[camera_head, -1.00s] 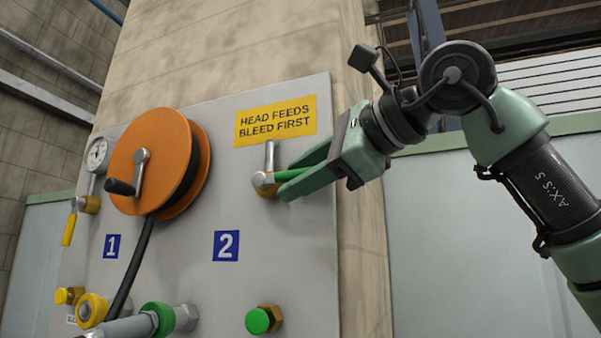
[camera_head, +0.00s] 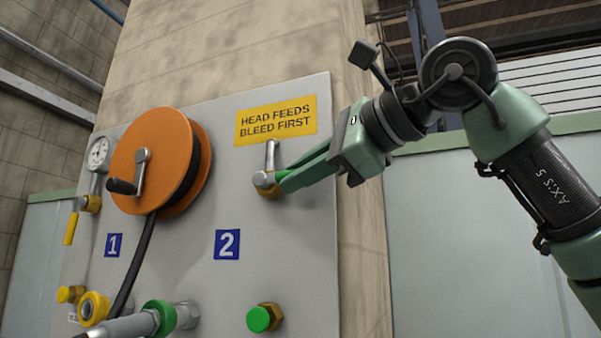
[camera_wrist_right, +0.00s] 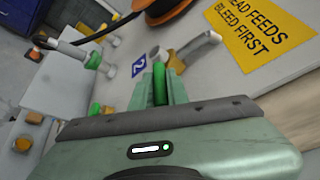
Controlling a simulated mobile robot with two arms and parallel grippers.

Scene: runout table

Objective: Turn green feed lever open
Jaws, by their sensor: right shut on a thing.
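The green feed lever (camera_head: 281,174) sticks out to the right from its valve (camera_head: 266,183), near the right edge of the grey panel. The valve has a silver body with a brass base, and a silver pipe rises from it. My right gripper (camera_head: 290,179) comes in from the right and is shut on the lever, hiding much of it. In the right wrist view the green handle (camera_wrist_right: 159,82) stands between the two fingers, in line with them. My left gripper is in neither view.
The grey panel (camera_head: 185,275) carries an orange hose reel (camera_head: 147,155), a gauge (camera_head: 98,154) and a yellow lever (camera_head: 71,228) on the left. A yellow sign (camera_head: 276,121) is above the green lever. A green cap (camera_head: 260,319) and a hose coupling (camera_head: 160,316) are below.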

